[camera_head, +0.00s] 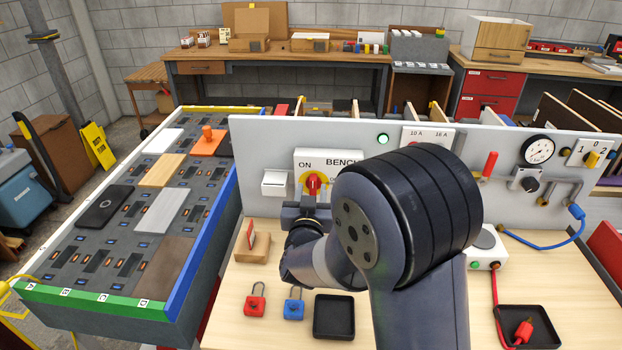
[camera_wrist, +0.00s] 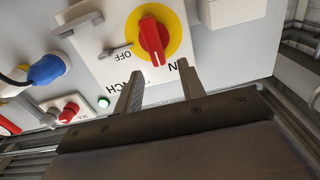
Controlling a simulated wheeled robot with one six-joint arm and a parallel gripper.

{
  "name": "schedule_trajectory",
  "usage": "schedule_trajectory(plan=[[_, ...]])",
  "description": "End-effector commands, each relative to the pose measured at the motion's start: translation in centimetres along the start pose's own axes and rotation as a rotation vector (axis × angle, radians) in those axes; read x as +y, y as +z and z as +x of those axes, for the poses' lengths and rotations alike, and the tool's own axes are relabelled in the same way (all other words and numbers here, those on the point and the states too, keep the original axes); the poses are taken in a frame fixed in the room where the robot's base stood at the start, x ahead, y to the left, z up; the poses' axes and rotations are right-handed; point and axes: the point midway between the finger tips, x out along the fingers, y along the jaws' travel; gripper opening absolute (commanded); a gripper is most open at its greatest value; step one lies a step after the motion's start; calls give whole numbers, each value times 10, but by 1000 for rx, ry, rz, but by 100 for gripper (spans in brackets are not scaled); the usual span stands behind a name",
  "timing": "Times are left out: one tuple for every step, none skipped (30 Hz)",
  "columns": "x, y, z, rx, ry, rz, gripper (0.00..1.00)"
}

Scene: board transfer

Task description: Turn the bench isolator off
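My gripper (camera_head: 308,205) is in front of the panel, just below the handle. In the wrist view its two fingers (camera_wrist: 160,75) are apart and empty, with the handle beyond their tips.
A green lamp (camera_head: 382,139) is lit right of the isolator. A white switch box (camera_head: 275,183) is at its left. On the bench are a wooden block (camera_head: 254,248), a red padlock (camera_head: 255,305), a blue padlock (camera_head: 293,308) and a black tray (camera_head: 334,316).

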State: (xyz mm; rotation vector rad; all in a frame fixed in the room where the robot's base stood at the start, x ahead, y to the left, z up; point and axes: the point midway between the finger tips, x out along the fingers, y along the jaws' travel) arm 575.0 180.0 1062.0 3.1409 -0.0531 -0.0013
Motion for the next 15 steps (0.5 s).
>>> schedule_trajectory(plan=[[1, -2, 10, 0, 3, 0, 38], [1, -2, 15, 1, 4, 0, 38], [1, -2, 20, 0, 2, 0, 38], [0, -1, 24, 0, 1, 0, 38], [0, -1, 28, 0, 1, 0, 38], [1, -1, 32, 0, 1, 0, 38], [1, -1, 34, 0, 2, 0, 38], [1, -1, 36, 0, 2, 0, 38], [1, 0, 38, 0, 1, 0, 38], [0, 0, 39, 0, 1, 0, 38], [0, 0, 40, 0, 1, 0, 38], [0, 0, 40, 1, 1, 0, 38], [0, 0, 41, 1, 0, 0, 38], [0, 0, 41, 1, 0, 0, 38], [0, 0, 41, 1, 0, 0, 38]])
